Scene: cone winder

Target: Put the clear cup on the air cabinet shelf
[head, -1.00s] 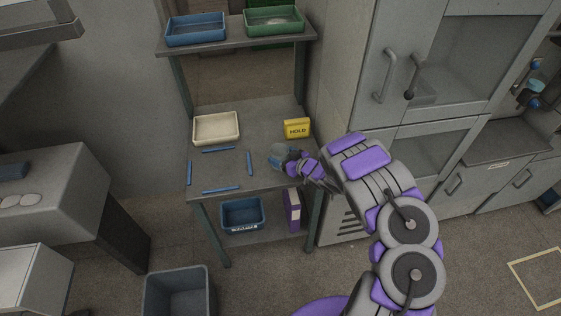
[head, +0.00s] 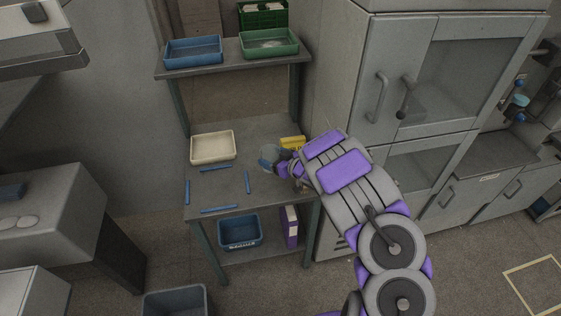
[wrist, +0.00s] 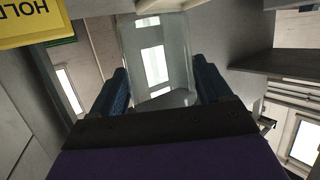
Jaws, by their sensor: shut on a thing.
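The clear cup (wrist: 156,55) is between the two blue-padded fingers of my gripper (wrist: 160,88) in the wrist view. In the head view my gripper (head: 276,163) is over the right part of the grey table, and the cup (head: 268,155) shows faintly at its tip. My gripper is shut on the cup and appears to hold it above the tabletop. The grey cabinet (head: 400,60) with glass doors stands to the right; its doors look closed. I cannot tell from these views which surface is the air cabinet shelf.
A yellow HOLD sign (head: 291,142) stands just behind my gripper; it also shows in the wrist view (wrist: 30,20). A cream tray (head: 213,148) and several blue strips lie on the table (head: 225,187). An upper shelf (head: 232,60) holds a blue tray (head: 193,50) and a green tray (head: 268,43).

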